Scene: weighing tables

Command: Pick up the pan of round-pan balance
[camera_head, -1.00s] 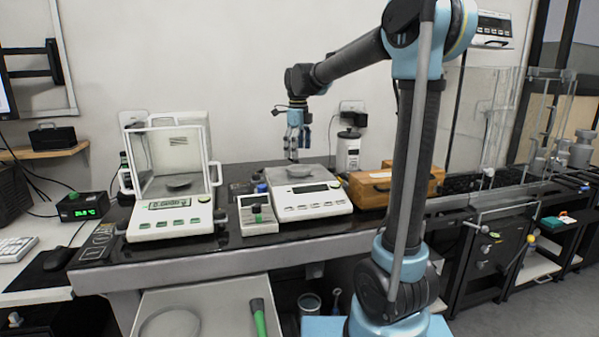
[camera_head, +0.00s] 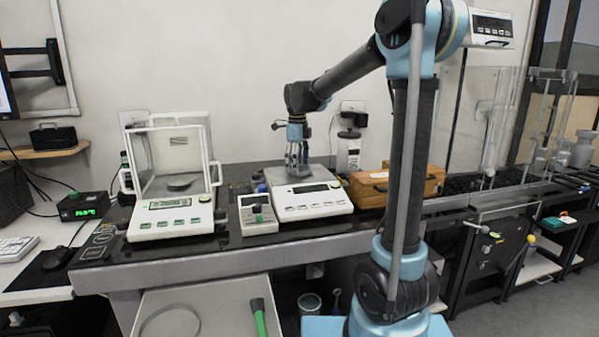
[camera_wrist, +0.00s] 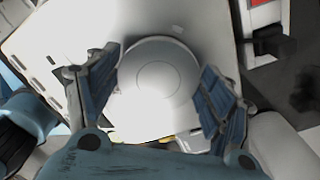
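The round-pan balance (camera_head: 312,201) is a white, low scale with a dark display, standing on the black-topped table. Its round, pale pan (camera_wrist: 158,82) shows in the wrist view, with a smaller ring at its centre. My gripper (camera_wrist: 160,66) is open, with one blue-padded finger at each side of the pan. No clear grip on the pan shows. In the head view my gripper (camera_head: 297,170) points down right over the balance's top and hides most of the pan.
A glass-shielded balance (camera_head: 165,221) stands to the left, with a small keypad unit (camera_head: 257,216) between. A wooden case (camera_head: 378,191) is close on the right. A white bottle-like device (camera_head: 348,156) stands behind. An open drawer (camera_head: 210,300) juts out below the table.

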